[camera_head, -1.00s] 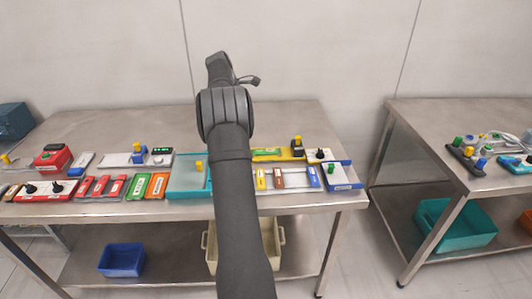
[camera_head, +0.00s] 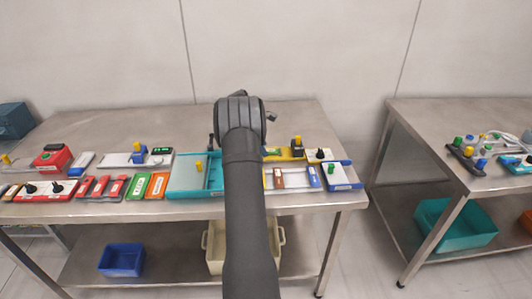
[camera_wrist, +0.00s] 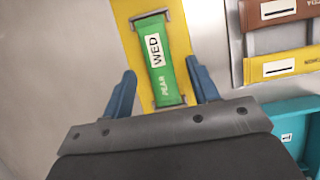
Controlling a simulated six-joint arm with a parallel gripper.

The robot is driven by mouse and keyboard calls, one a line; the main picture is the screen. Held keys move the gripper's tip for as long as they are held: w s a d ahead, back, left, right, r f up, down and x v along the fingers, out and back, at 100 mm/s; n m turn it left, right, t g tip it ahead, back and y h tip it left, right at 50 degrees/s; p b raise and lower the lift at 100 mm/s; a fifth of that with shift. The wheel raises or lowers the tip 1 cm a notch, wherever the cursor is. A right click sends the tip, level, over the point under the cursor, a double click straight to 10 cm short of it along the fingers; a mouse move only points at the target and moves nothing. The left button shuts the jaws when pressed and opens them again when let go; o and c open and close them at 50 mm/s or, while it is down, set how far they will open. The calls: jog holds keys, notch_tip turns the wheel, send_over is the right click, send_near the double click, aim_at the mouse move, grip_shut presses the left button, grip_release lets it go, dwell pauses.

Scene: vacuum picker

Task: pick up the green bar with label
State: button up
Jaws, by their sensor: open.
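The green bar (camera_wrist: 164,62) carries a white label reading WED and the word PEAR. It lies in the wrist view in a yellow base (camera_wrist: 123,14), slightly tilted in the picture, with grey end brackets at its far and near ends. My gripper (camera_wrist: 162,76) is open, its two blue fingers on either side of the base's near part, with the bar between them in the picture. Whether they touch anything cannot be told.
In the wrist view, a brown bar (camera_wrist: 285,10) and a yellow bar (camera_wrist: 285,66) sit in a grey holder at the right. A teal tray (camera_wrist: 290,110) is below them.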

jog(key=shift+d+f, duration=0.15)
jog(key=shift+f, duration=0.3)
jog(key=c, duration=1.1)
jog(key=shift+r, duration=0.15)
jog(key=shift+c, duration=0.2)
